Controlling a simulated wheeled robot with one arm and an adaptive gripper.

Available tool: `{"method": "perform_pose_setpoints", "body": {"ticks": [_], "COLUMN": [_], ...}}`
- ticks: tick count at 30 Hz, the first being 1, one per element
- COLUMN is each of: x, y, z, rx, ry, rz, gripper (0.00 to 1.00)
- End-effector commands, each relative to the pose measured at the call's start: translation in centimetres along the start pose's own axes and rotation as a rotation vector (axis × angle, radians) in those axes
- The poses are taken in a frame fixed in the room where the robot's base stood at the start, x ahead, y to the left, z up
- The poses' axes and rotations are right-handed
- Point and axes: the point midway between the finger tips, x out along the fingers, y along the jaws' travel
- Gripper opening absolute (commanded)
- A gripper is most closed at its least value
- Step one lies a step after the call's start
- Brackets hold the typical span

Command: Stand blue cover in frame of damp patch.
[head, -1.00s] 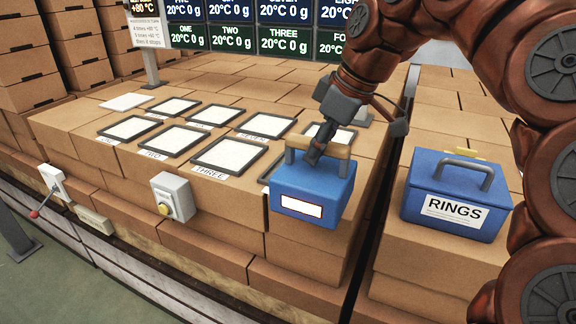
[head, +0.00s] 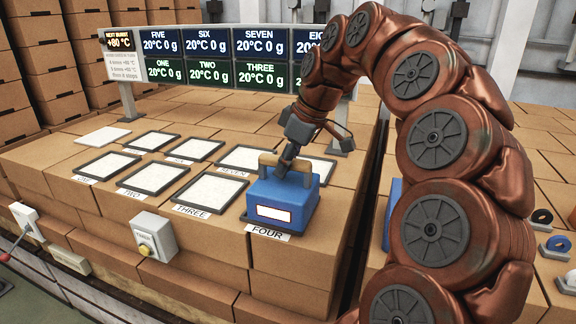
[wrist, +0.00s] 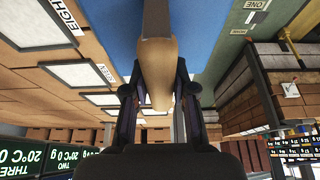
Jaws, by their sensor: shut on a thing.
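My gripper (head: 284,168) is shut on the tan handle (head: 268,159) of the blue cover (head: 298,199), a box shape with a blank white label. The cover is upright at frame FOUR (head: 266,232) and hides most of it; I cannot tell whether it touches down. In the wrist view the handle (wrist: 157,75) is between my fingers, with the blue cover (wrist: 110,22) beyond. White patches in dark frames, including ONE (head: 110,166), TWO (head: 153,178), THREE (head: 210,194) and SEVEN (head: 240,160), stand in rows. I cannot see which patch is damp.
A readout board (head: 215,58) behind shows 20°C 0 g on its legible panels. A grey timer box (head: 155,236) and a lever box (head: 27,221) are on the front. A frameless white pad (head: 103,136) lies far left. My arm mostly hides another blue box (head: 393,200) at right.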

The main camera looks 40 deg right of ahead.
Motion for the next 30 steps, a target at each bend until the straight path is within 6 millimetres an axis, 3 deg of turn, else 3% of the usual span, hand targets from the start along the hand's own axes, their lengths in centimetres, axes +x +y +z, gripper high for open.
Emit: {"method": "perform_pose_setpoints", "body": {"ticks": [15,30], "x": [1.3,2.2], "y": [4.8,5.5], "z": [-2.4,-2.4], "rx": [0.002,0.000], "ry": [0.002,0.002], "rz": [0.002,0.002], "gripper": [0.00,0.00]}}
